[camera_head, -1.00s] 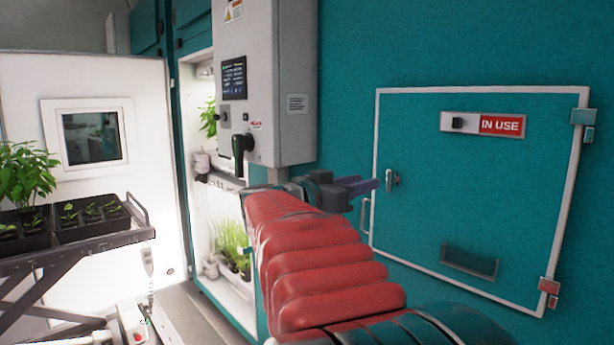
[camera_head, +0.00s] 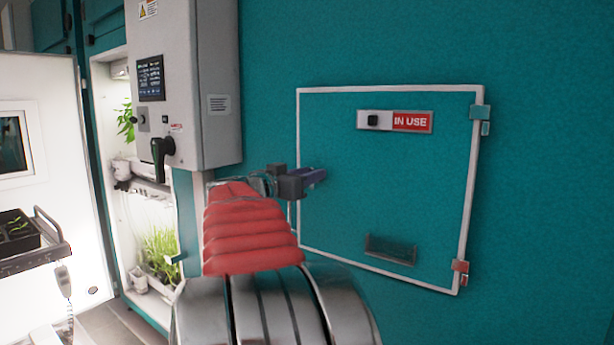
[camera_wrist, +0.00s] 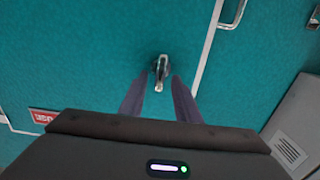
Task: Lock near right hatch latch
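The hatch (camera_head: 390,195) is a teal square panel with a white frame, closed in the wall, with a red "IN USE" sign (camera_head: 412,121). Its small metal latch (camera_wrist: 161,70) shows in the wrist view, near the hatch edge. My gripper (camera_wrist: 157,90) is open, with two purple fingers on either side of the latch's near end. I cannot tell whether they touch it. In the head view my gripper (camera_head: 318,176) is at the hatch's left side and hides the latch.
A grey control box (camera_head: 205,85) with a dark handle (camera_head: 160,158) is left of my arm. An open growth chamber with plants (camera_head: 158,252) and a cart (camera_head: 35,258) stand further left. A metal handle (camera_wrist: 233,12) lies beside the hatch edge.

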